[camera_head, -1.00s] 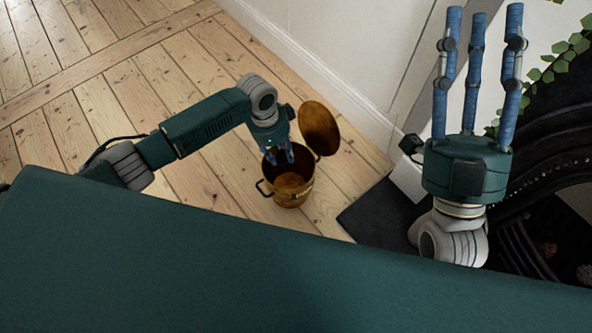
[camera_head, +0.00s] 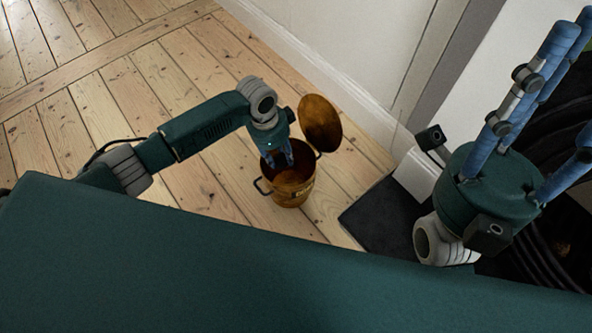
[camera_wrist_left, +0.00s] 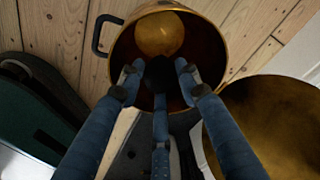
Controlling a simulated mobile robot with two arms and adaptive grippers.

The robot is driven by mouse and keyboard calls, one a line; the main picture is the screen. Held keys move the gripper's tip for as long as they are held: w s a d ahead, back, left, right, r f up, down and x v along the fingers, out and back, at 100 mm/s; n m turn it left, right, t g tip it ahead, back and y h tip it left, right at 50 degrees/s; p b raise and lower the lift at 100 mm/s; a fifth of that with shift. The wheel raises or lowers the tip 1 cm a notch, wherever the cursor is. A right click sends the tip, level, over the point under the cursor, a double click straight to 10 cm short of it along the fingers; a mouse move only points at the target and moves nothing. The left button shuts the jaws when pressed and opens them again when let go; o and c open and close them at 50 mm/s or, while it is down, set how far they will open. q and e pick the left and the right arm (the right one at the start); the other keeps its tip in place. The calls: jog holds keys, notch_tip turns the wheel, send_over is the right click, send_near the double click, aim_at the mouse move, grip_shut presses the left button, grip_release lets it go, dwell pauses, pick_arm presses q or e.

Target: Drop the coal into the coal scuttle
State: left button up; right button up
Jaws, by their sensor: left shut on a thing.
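The coal scuttle (camera_head: 292,194) is a copper-brown bucket with a dark handle, upright on the floorboards. Its round lid (camera_head: 320,122) stands open at the back right. My left gripper (camera_head: 278,158) points down into the scuttle's mouth. In the left wrist view, its blue fingers (camera_wrist_left: 160,78) are closed around a dark lump, the coal (camera_wrist_left: 165,88), over the scuttle's opening (camera_wrist_left: 223,42). The coal is mostly hidden by the fingers and shadow, and I cannot see it in the head view. My right gripper (camera_head: 556,95) is raised at the right, fingers spread and empty.
A dark hearth slab (camera_head: 377,216) and a black fireplace (camera_head: 565,235) lie to the right of the scuttle. A white wall with a skirting board (camera_head: 340,95) runs behind it. The floorboards (camera_head: 200,70) at the left are clear.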

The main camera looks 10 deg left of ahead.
pick_arm(q)
jog(key=shift+f, duration=0.3)
jog(key=o, duration=1.3)
jog(key=shift+c, duration=0.2)
notch_tip(320, 180, up, 12)
jog(key=a, duration=0.1)
jog(key=shift+s+a, duration=0.3)
jog(key=shift+a, duration=0.05)
jog(key=shift+d+f, duration=0.1)
